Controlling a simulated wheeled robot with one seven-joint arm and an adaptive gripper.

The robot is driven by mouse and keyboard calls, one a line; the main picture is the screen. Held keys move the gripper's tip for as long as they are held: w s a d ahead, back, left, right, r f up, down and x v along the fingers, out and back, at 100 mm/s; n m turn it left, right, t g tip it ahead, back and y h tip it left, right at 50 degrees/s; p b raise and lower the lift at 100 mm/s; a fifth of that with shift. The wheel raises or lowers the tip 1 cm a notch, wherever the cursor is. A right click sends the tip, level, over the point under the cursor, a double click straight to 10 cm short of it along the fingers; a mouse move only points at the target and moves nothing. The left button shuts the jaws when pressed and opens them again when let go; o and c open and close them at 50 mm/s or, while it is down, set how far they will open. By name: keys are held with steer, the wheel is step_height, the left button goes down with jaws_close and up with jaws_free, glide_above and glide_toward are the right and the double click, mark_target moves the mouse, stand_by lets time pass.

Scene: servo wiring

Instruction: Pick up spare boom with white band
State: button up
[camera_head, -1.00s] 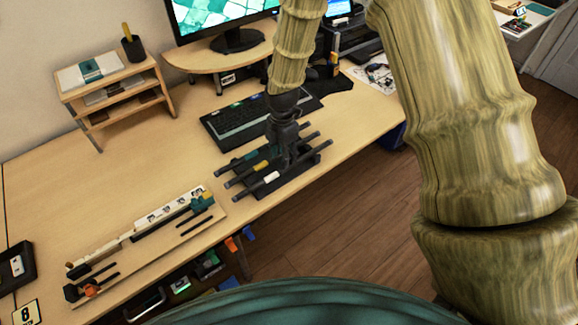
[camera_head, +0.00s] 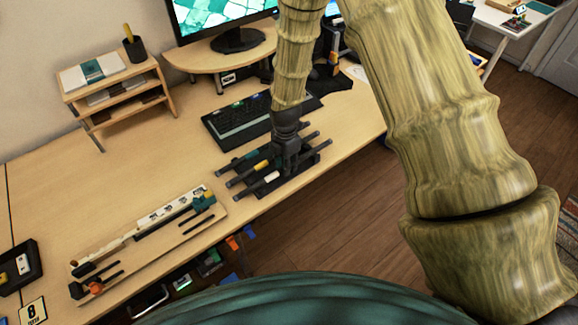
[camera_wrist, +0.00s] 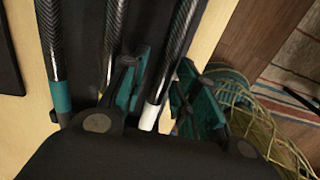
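The spare boom with the white band (camera_head: 271,177) lies in a dark rack (camera_head: 300,177) on the desk, on the side nearest the front edge. Beside it lie a boom with a yellow band (camera_head: 262,166) and one with a teal band (camera_head: 250,155). My gripper (camera_head: 291,167) is down over the rack. In the wrist view, my gripper (camera_wrist: 166,90) is open, with teal-padded fingers on either side of the dark boom with the white band (camera_wrist: 150,115). The teal-banded boom (camera_wrist: 62,95) is further left. The middle boom is partly hidden by the left finger.
A keyboard (camera_head: 235,128) and a monitor stand (camera_head: 222,55) are behind the rack. A wooden board with parts (camera_head: 150,240) lies front left. A small shelf (camera_head: 115,90) stands at the back left. The desk between shelf and board is clear.

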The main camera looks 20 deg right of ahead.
jaws_close()
steer(key=shift+r, duration=0.1)
